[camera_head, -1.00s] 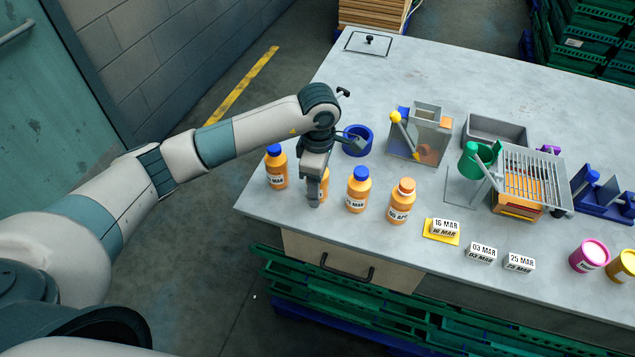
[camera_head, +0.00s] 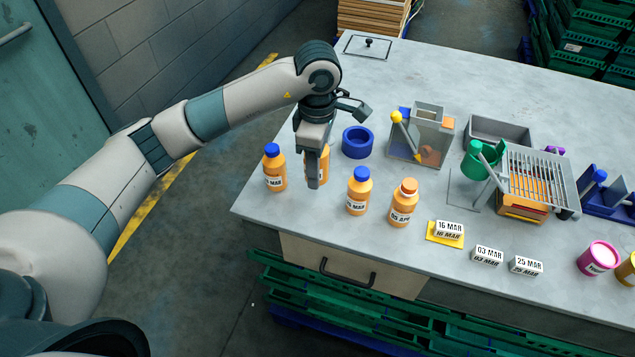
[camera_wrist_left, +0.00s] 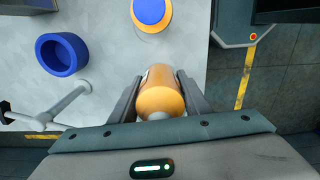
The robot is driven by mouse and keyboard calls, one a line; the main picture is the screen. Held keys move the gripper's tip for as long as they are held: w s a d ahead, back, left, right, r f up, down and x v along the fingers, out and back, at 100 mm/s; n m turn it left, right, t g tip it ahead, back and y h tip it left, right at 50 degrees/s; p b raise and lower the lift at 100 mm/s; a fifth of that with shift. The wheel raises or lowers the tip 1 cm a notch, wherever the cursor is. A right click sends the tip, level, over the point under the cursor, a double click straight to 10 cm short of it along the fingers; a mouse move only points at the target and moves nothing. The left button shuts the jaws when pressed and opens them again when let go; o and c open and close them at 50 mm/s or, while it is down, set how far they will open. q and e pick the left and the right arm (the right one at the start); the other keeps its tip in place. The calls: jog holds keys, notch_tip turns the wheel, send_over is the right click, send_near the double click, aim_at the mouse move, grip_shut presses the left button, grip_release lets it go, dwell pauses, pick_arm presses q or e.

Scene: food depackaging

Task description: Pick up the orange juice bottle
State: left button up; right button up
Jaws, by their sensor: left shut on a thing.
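My left gripper (camera_head: 313,182) is shut on an orange juice bottle (camera_head: 323,167), which is mostly hidden behind the fingers in the head view. In the left wrist view the held bottle (camera_wrist_left: 160,95) sits between both fingers. It appears raised above the table in the head view. Other orange bottles stand in the row: one with a blue cap (camera_head: 274,168) to the left, one with a blue cap (camera_head: 358,191) to the right, and one with an orange cap (camera_head: 403,203) farther right. My right gripper is not in view.
A blue ring (camera_head: 357,142) stands behind the bottles. A clear box (camera_head: 421,137) with a yellow-knobbed lever is farther right. Date blocks (camera_head: 449,230) lie along the front. The table (camera_head: 300,215) is bare near its front left edge.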

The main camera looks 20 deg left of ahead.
pick_arm(q)
jog(key=shift+r+b, duration=0.3)
jog(key=shift+r, duration=1.15)
jog(key=shift+w+d+r, duration=0.25)
jog(key=shift+d+r, duration=0.3)
jog(key=shift+d, duration=0.1)
jog(key=w+d+r+p, duration=0.4)
jog(key=d+r, duration=0.1)
jog(key=d, duration=0.6)
jog(key=w+d+r+p, duration=0.4)
jog(key=d+r+p, duration=0.1)
jog(key=d, duration=0.6)
jog(key=w+d+r+p, duration=0.4)
jog(key=d+r, duration=0.2)
jog(key=d, duration=0.5)
jog(key=shift+w+d+r, duration=0.2)
jog(key=shift+w+r, duration=0.15)
jog(key=shift+f, duration=0.25)
